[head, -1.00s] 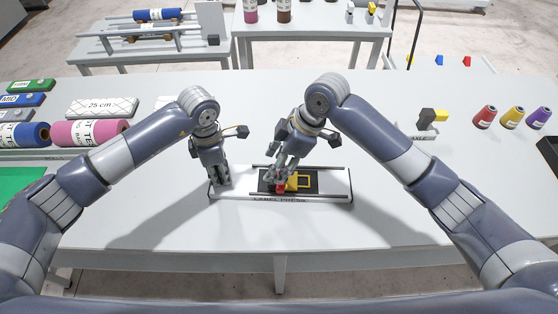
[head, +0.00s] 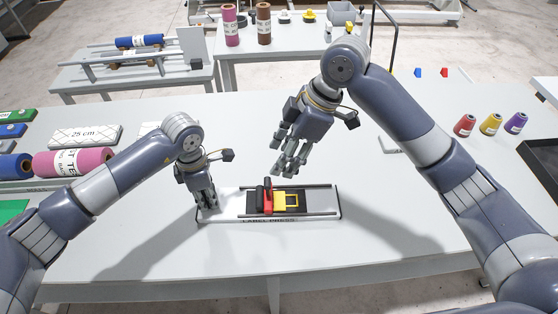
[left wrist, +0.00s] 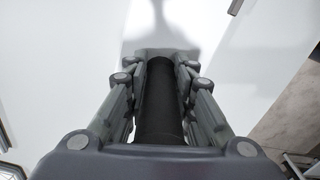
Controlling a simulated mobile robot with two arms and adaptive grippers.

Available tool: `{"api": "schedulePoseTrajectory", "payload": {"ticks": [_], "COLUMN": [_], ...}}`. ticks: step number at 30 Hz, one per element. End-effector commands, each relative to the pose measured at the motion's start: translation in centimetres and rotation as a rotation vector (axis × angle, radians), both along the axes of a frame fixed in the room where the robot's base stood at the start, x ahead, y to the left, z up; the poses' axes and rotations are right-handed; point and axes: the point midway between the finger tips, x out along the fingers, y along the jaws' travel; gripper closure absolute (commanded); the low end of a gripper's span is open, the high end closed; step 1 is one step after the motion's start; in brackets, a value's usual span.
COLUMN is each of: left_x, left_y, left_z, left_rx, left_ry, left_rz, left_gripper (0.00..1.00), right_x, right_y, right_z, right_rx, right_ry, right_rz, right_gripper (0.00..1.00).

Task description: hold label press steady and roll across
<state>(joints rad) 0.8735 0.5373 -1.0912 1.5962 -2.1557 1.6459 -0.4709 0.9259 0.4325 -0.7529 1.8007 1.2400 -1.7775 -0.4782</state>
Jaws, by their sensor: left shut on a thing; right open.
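The label press (head: 325,214) lies on the table, a pale base with dark rails and its name on the front edge. My left gripper (head: 207,206) is at the press's left end, shut on a black cylindrical bar. In the left wrist view the bar (left wrist: 158,105) runs between its fingers (left wrist: 157,62). My right gripper (head: 286,172) is open and empty, above and behind the press, apart from the red piece.
Red, yellow and purple thread cones (head: 491,124) stand at the right. The table (head: 150,245) is clear in front of the press. My right arm hides part of the right side.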

Motion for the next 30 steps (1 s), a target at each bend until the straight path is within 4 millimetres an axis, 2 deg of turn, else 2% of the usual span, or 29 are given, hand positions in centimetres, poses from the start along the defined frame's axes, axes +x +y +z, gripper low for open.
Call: {"api": "schedulePoseTrajectory", "payload": {"ticks": [1,10,11,12,14,25,30], "left_x": [-0.4,-0.4,-0.4,-0.4,-0.4,-0.3,-0.1], "left_y": [0.1,0.1,0.1,0.1,0.1,0.1,0.0], "left_z": [-0.6,-0.6,-0.6,-0.6,-0.6,-0.3,2.1], "left_rx": [0.005,0.005,0.005,0.005,0.005,0.004,0.003], "left_ry": [0.013,0.013,0.013,0.013,0.012,0.009,0.002], "left_rz": [-0.001,-0.001,-0.001,-0.001,-0.001,0.0,-0.002], "left_gripper": [1.0,1.0,0.74,0.65,0.53,0.53,0.53], "right_x": [0.0,0.0,0.0,0.0,0.0,0.0,0.0], "right_y": [-0.1,-0.1,-0.1,0.0,0.0,0.0,0.0], "right_z": [0.0,0.0,0.0,0.0,0.0,0.0,0.0], "right_rx": [0.0,0.0,0.0,0.0,0.0,0.0,0.0], "right_ry": [0.0,0.0,0.0,0.0,0.0,0.0,0.0], "right_rz": [0.0,0.0,0.0,0.0,0.0,0.0,0.0], "right_gripper": [0.5,0.5,0.5,0.5,0.5,0.5,0.5]}}
